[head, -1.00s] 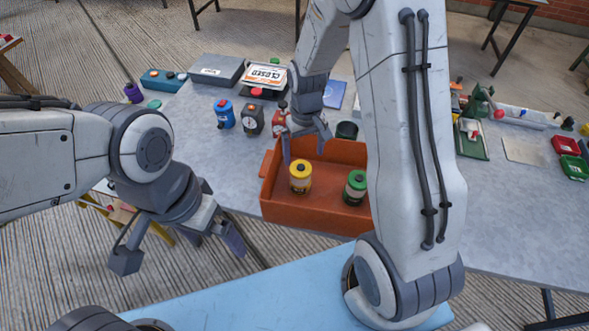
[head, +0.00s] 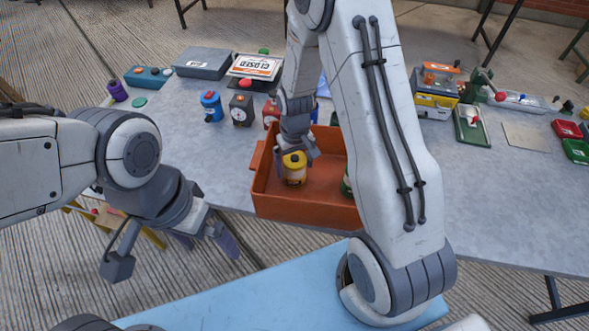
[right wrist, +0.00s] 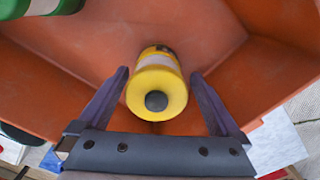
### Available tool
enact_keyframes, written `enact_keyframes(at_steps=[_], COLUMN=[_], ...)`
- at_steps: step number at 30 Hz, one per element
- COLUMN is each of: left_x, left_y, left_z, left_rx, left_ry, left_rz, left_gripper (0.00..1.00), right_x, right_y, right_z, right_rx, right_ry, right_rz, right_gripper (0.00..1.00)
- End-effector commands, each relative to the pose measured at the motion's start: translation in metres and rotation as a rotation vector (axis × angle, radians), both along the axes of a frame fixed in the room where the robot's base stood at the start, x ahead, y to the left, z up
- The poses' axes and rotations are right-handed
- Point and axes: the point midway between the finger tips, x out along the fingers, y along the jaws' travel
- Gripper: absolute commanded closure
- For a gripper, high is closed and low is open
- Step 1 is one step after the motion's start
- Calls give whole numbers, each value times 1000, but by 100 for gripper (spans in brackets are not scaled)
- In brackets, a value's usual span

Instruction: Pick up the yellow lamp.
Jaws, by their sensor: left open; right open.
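The yellow lamp (head: 294,168) stands in the orange tray (head: 275,206) on the table. It has a dark knob on top and a pale band around its body. My right gripper (head: 297,151) is open above the lamp. In the right wrist view the lamp (right wrist: 156,92) lies between the two spread fingers of the right gripper (right wrist: 158,98), with gaps on both sides. My left gripper (head: 175,247) is open and empty, off the table's front edge at left.
A green lamp (head: 346,181) stands in the same tray, mostly hidden by my right arm; its green part (right wrist: 45,8) shows in the right wrist view. A blue canister (head: 211,107), a dark box (head: 241,110) and a red item (head: 271,113) stand behind the tray.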

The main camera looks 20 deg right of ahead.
Motion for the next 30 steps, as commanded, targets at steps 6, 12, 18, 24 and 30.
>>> enact_keyframes(at_steps=[6,12,18,24,30], left_x=[0,0,0,0,0], left_y=[0,0,0,0,0], left_z=[10,11,10,10,10], left_rx=[0,0,0,0,0], left_ry=[0,0,0,0,0], left_rz=[0,0,0,0,0], left_gripper=[0,0,0,0,0], right_x=[4,5,5,5,5], right_y=[-3,-3,-3,-3,-3], right_z=[-28,-46,-47,-47,-47], right_rx=[0,0,0,0,0], right_ry=[5,2,0,0,-1], right_rz=[-1,-1,-1,0,0], right_gripper=[0,0,0,65,100])
